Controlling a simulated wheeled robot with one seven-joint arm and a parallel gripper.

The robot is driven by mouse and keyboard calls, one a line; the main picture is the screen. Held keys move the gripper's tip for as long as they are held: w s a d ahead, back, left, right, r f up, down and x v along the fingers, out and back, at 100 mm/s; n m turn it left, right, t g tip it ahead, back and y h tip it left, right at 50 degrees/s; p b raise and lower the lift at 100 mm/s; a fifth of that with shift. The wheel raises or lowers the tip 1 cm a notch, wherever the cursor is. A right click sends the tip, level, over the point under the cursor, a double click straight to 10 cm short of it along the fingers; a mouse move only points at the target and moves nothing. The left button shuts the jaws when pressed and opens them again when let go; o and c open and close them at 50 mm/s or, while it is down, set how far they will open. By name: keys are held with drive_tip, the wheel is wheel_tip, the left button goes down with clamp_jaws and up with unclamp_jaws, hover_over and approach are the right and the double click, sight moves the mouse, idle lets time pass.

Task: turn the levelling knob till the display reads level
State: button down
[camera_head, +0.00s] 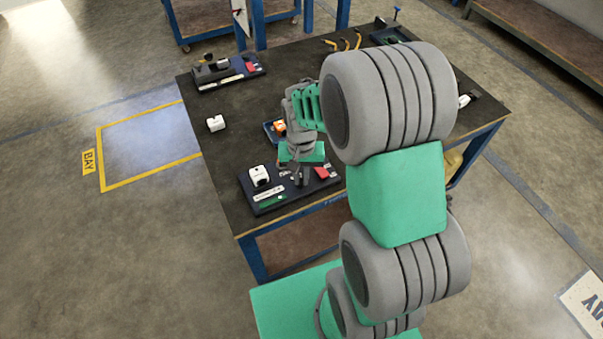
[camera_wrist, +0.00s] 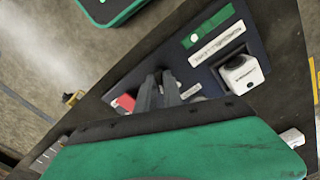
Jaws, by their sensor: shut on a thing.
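A dark levelling unit (camera_head: 265,208) lies at the table's near edge; its board (camera_wrist: 255,42) also shows in the wrist view. It bears a green strip (camera_wrist: 207,26) with a small pale spot, likely the display, and a white strip (camera_wrist: 217,43) with dark marks too small to read. A white block (camera_wrist: 242,73) and a red piece (camera_wrist: 125,103) sit on the board. My gripper (camera_head: 299,180) points down at the board between them. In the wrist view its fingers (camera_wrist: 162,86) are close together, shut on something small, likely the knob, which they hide.
A similar dark unit (camera_head: 229,73) stands at the far left of the table (camera_head: 236,148). A small white block (camera_head: 216,123) stands near the left edge. A blue tray (camera_head: 269,131) with an orange thing lies beside my wrist. My arm covers much of the right side.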

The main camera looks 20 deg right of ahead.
sight(301, 179)
drive_tip(key=c, duration=1.5)
unclamp_jaws()
drive_tip(key=shift+r, duration=0.1)
wheel_tip(301, 179, up, 8)
drive_tip(key=shift+f+p, duration=0.15)
drive_tip(key=shift+p, duration=0.2)
